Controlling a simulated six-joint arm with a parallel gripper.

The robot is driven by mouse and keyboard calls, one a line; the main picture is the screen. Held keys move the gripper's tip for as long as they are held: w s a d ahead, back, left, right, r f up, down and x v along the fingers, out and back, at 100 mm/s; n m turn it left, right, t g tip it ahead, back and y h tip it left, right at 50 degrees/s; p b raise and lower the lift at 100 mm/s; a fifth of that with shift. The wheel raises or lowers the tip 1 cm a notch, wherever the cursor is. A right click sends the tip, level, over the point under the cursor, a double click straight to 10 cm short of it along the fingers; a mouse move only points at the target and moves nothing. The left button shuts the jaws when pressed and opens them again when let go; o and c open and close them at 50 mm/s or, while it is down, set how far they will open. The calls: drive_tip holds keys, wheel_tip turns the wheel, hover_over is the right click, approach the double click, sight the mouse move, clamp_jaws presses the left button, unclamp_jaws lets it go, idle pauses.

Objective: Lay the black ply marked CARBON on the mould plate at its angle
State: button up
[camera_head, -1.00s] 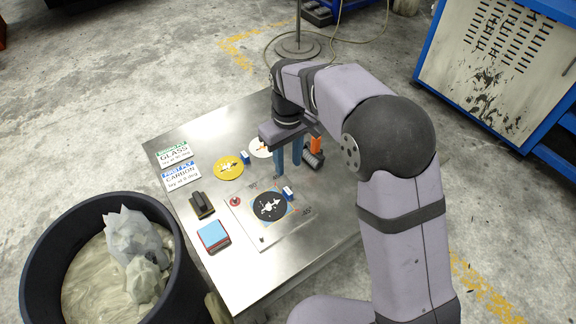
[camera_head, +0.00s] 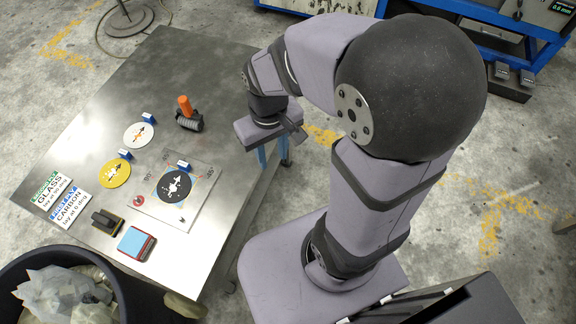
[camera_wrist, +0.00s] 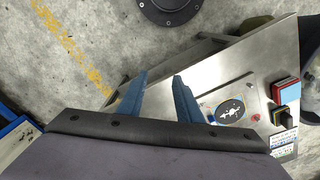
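The black round ply (camera_head: 174,186) with a white arrow print lies flat on the pale mould plate (camera_head: 205,193), with a small blue-and-white block (camera_head: 184,165) at its edge. Angle marks are printed around it on the plate. The ply also shows in the wrist view (camera_wrist: 231,110). My gripper (camera_head: 274,160) is beyond the table's right edge, apart from the ply and plate. In the wrist view its blue fingers (camera_wrist: 162,80) stand apart with nothing between them. The CARBON card (camera_head: 69,207) lies at the left; its lower line is hard to read.
A yellow ply (camera_head: 115,173) and a white ply (camera_head: 139,134) lie left of and behind the plate. An orange-handled roller (camera_head: 188,116), a GLASS card (camera_head: 49,188), a dark block (camera_head: 107,222) and a blue-red pad (camera_head: 135,242) are also on the table. A bin (camera_head: 20,265) stands at front left.

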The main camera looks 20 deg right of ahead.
drive_tip(key=shift+m, duration=0.7)
drive_tip(key=s, duration=0.1)
drive_tip(key=s+d, duration=0.1)
drive_tip(key=s, duration=0.1)
drive_tip(key=s+d+f, duration=0.1)
drive_tip(key=shift+s+d+f, duration=0.1)
drive_tip(key=shift+s, duration=0.1)
wheel_tip(320, 180, up, 8)
drive_tip(key=p, duration=0.8)
